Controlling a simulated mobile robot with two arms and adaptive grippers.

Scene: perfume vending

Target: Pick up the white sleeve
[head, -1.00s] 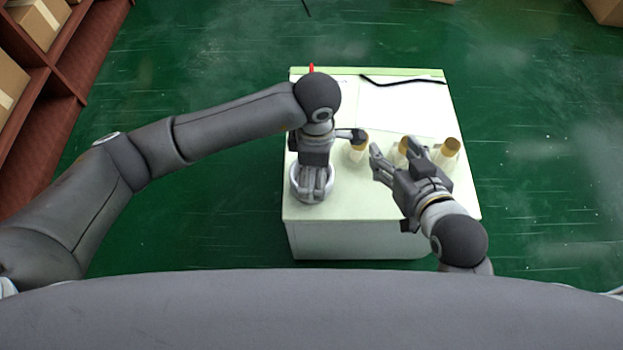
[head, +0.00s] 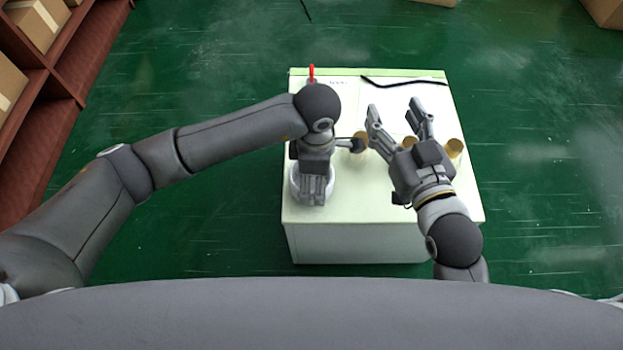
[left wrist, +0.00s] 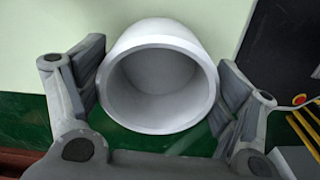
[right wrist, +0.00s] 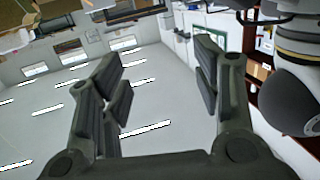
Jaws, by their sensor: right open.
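The white sleeve (head: 296,189), a round hollow cup shape, is at the left front of the white cabinet top, partly hidden under my left gripper (head: 315,196). In the left wrist view the sleeve (left wrist: 165,30) shows its open mouth towards the camera, with a finger of my left gripper (left wrist: 160,70) on each side. The fingers are very close to its wall; I cannot tell whether they press on it. My right gripper (head: 395,108) is open and empty, with spread fingers above the cabinet's right half; it also shows in the right wrist view (right wrist: 160,85).
Three gold-capped bottles (head: 359,142) stand in a row across the cabinet top (head: 350,208), partly hidden by my right gripper. A black cord (head: 400,84) and a red item (head: 312,74) are at the back. Shelves with boxes (head: 45,18) stand at far left.

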